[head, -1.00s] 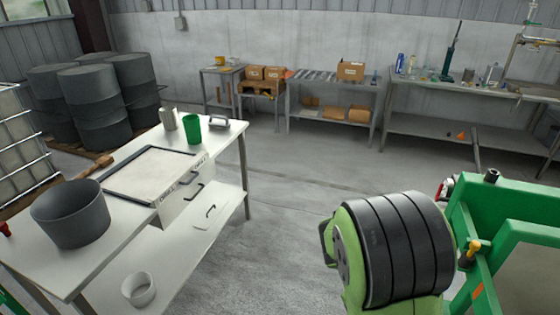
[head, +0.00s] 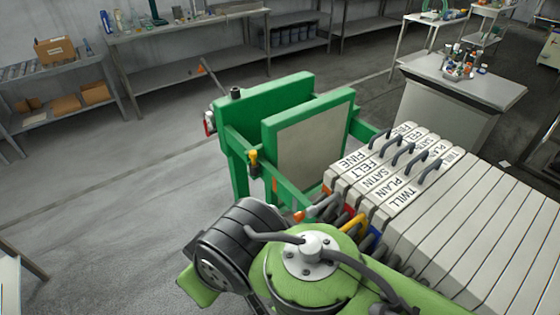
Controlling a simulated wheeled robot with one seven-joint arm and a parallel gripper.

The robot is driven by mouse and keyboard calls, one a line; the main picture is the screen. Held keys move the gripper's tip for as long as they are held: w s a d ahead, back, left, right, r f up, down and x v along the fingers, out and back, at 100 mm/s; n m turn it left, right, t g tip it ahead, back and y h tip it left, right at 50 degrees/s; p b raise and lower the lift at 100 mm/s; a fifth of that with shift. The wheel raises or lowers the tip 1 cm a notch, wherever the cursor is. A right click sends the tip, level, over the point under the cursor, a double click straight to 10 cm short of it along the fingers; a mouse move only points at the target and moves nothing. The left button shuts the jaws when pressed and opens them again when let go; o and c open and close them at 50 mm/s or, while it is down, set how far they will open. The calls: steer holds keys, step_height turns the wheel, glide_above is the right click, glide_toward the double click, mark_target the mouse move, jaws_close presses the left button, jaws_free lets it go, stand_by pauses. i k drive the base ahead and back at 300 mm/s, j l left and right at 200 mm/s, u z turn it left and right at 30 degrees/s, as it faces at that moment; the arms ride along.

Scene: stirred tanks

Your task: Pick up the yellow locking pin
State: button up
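Links of my green and black arm fill the bottom middle of the view, below and in front of the pin. My gripper is not in view.
Several white plates labelled FINE, FELT, SATIN, PLAIN and TWILL (head: 400,185) stand right of the frame, with coloured handles (head: 352,226) below. A grey cabinet (head: 462,78) with bottles is behind. Shelves (head: 60,75) and a bench (head: 185,25) line the wall. Floor on the left is clear.

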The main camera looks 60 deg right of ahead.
mark_target(253, 153)
steer(key=i+z, duration=0.3)
steer(key=z, duration=0.3)
steer(key=i+j+z, duration=0.1)
steer(key=i+z, duration=0.2)
steer(key=z, duration=0.25)
steer(key=i+j+z, duration=0.2)
steer(key=z, duration=0.4)
steer(key=i+j+z, duration=0.2)
steer(key=j+z, duration=0.2)
steer(key=z, duration=0.15)
steer(key=i+j+z, duration=0.15)
steer(key=j+z, duration=0.25)
steer(key=z, duration=0.2)
steer(key=j+z, duration=0.4)
steer(key=z, duration=0.15)
steer(key=j+z, duration=0.45)
steer(key=z, duration=0.15)
steer(key=k+j+z, duration=0.2)
steer(key=j+z, duration=0.15)
steer(key=z, duration=0.2)
